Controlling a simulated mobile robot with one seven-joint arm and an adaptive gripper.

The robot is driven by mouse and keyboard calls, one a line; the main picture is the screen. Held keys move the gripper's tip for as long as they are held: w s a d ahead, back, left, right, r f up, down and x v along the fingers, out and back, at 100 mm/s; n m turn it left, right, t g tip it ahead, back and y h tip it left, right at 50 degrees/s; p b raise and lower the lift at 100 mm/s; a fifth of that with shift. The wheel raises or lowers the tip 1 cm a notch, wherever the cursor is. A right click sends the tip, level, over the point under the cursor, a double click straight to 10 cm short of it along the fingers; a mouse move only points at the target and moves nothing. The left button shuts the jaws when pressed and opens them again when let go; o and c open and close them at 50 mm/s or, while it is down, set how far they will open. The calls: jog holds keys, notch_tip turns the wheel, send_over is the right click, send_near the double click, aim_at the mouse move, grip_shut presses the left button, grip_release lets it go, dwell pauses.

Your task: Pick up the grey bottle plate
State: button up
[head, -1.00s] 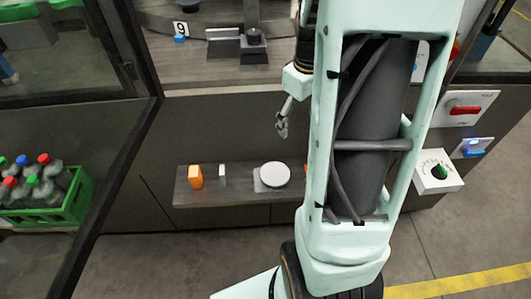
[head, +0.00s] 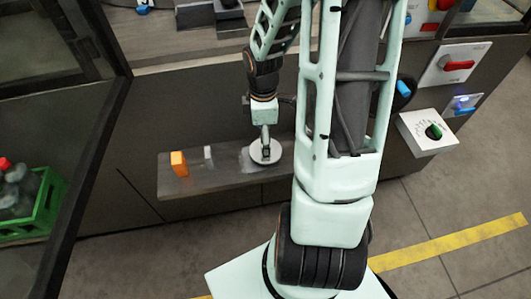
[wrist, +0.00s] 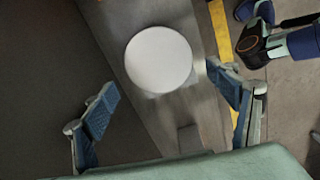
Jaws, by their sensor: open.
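The grey bottle plate is a pale round disc (head: 273,158) lying flat on the shelf below the machine. In the wrist view the disc (wrist: 158,58) lies on a lighter square patch, fully visible. My gripper (head: 265,146) is above the plate in the head view and covers part of it. In the wrist view my gripper (wrist: 165,95) is open, with one finger on each side of the picture and the disc ahead between them. Nothing is held, and the fingers appear apart from the disc.
The dark shelf (head: 225,178) also carries an orange block (head: 179,163) and a small grey block (head: 208,156) to the left. A white box with a green knob (head: 433,132) is at the right. A green bottle crate (head: 42,212) is at the far left.

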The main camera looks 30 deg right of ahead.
aim_at(255, 150)
jog(key=shift+f+b, duration=0.9)
jog(key=shift+f, duration=2.25)
jog(key=shift+c, duration=0.5)
jog(key=c, duration=0.9)
jog(key=shift+r, duration=0.2)
